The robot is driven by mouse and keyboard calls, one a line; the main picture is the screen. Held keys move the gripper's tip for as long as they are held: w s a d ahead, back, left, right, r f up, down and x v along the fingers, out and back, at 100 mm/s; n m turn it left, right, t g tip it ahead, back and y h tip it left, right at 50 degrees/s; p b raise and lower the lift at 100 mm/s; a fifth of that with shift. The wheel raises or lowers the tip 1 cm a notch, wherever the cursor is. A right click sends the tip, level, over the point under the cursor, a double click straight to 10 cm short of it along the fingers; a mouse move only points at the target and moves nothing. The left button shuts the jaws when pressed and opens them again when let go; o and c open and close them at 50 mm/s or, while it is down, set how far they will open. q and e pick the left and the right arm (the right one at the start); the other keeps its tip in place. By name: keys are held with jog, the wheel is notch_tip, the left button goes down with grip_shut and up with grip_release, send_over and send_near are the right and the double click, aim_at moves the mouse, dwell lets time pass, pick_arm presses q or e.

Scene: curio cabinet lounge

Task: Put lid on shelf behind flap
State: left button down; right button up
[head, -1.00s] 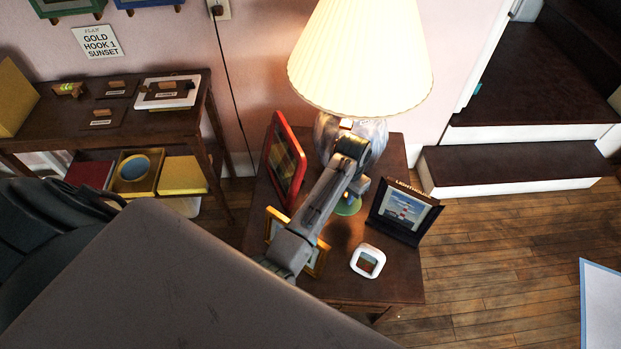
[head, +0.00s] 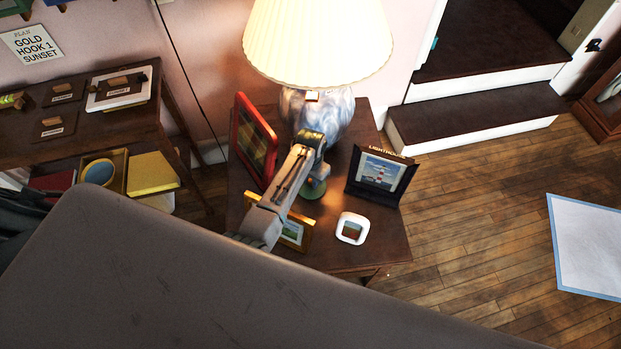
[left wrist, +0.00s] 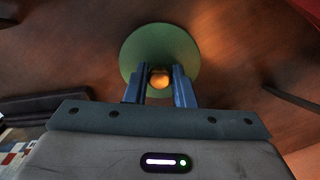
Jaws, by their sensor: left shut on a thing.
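The lid is a round green disc with a small orange-brown knob, seen from above in the left wrist view (left wrist: 130,50). My left gripper (left wrist: 160,78) is shut on its knob. In the head view the lid (head: 314,190) shows partly below my left gripper (head: 312,172), in front of the blue-and-white lamp base. I cannot tell whether the lid touches the table. A black frame with a lighthouse picture (head: 380,172) stands to its right. No shelf flap can be made out for certain. My right gripper is not in view.
The side table (head: 385,240) also holds a lit lamp (head: 318,40), a red frame (head: 254,140), a gold frame (head: 293,234) and a small white frame (head: 352,228). A console table (head: 90,140) stands left. Open wooden floor (head: 480,220) lies right, before dark steps (head: 470,110).

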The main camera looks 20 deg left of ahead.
pick_arm(q)
jog(key=shift+f, duration=0.1)
jog(key=c, duration=1.2)
grip_release()
jog(key=shift+c, duration=0.2)
